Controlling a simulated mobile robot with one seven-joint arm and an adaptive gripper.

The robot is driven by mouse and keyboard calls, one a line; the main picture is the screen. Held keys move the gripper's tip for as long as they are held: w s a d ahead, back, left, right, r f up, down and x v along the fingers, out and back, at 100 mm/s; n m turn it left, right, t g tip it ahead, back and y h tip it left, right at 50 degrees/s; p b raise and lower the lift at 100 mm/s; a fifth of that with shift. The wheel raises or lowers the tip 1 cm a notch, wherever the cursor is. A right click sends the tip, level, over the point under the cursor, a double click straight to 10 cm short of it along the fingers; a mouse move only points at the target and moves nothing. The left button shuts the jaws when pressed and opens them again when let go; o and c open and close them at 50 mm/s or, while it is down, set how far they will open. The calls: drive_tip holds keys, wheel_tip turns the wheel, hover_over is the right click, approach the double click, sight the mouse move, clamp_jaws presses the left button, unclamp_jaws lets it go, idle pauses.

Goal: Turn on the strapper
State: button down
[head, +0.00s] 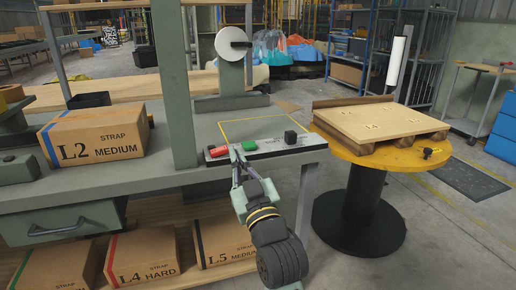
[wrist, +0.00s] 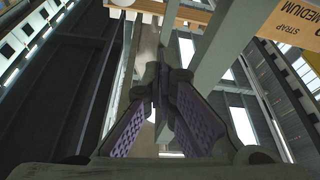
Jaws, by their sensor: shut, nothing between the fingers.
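The strapper's control strip (head: 270,150) runs along the front edge of the grey-green bench in the head view.
A cardboard box (head: 95,137) stands on the bench at left, and boxes (head: 143,262) sit on the shelf below. A grey-green upright post (head: 176,85) rises from the bench left of the controls. A yellow round table (head: 425,150) with a pallet stands at right.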

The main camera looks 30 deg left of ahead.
idle(0.3)
wheel_tip(320, 180, up, 3)
drive_tip(key=p, duration=0.2)
hover_over(219, 151)
drive_tip(key=d, duration=0.3)
drive_tip(key=f, duration=0.3)
drive_tip(key=shift+w+d+f, duration=0.2)
drive_tip(key=shift+w+f, duration=0.05)
drive_tip(key=shift+f, duration=0.15)
